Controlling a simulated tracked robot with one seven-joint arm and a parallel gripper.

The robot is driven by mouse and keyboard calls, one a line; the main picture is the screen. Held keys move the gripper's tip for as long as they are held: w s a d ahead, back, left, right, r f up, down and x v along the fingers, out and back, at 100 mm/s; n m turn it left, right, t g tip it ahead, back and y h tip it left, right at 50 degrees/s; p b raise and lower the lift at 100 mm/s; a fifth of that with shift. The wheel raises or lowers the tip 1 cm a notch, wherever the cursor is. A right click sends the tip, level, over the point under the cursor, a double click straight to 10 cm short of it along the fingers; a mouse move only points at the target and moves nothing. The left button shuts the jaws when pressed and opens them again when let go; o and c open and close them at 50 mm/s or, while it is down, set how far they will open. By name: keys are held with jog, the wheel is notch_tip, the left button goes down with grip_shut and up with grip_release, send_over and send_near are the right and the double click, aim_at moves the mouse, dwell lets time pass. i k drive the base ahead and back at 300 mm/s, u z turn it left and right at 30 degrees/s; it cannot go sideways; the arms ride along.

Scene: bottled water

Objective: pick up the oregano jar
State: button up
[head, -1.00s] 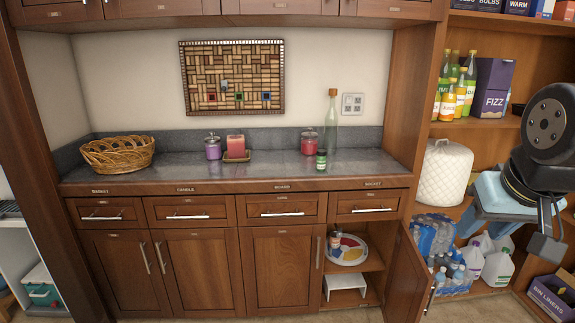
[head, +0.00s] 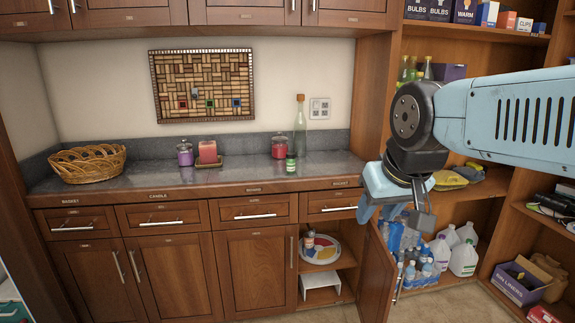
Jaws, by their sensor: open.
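A small green-lidded jar with a pale label (head: 291,163), which looks like the oregano jar, stands upright near the front edge of the grey counter (head: 235,177), right of centre. Its label is too small to read. My gripper (head: 395,215) hangs at the right, in front of the open cabinet door and lower shelves, apart from the jar and to its right and below it in the picture. It holds nothing that I can see.
A red jar (head: 280,147) and a tall green bottle (head: 300,125) stand close behind the oregano jar. A red candle (head: 208,151), a purple jar (head: 185,154) and a basket (head: 88,163) are further left. The cabinet door (head: 375,275) stands open below.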

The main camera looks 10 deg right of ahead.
aim_at(290, 156)
jog(key=u, duration=0.1)
jog(key=i, duration=1)
jog(key=z, duration=0.1)
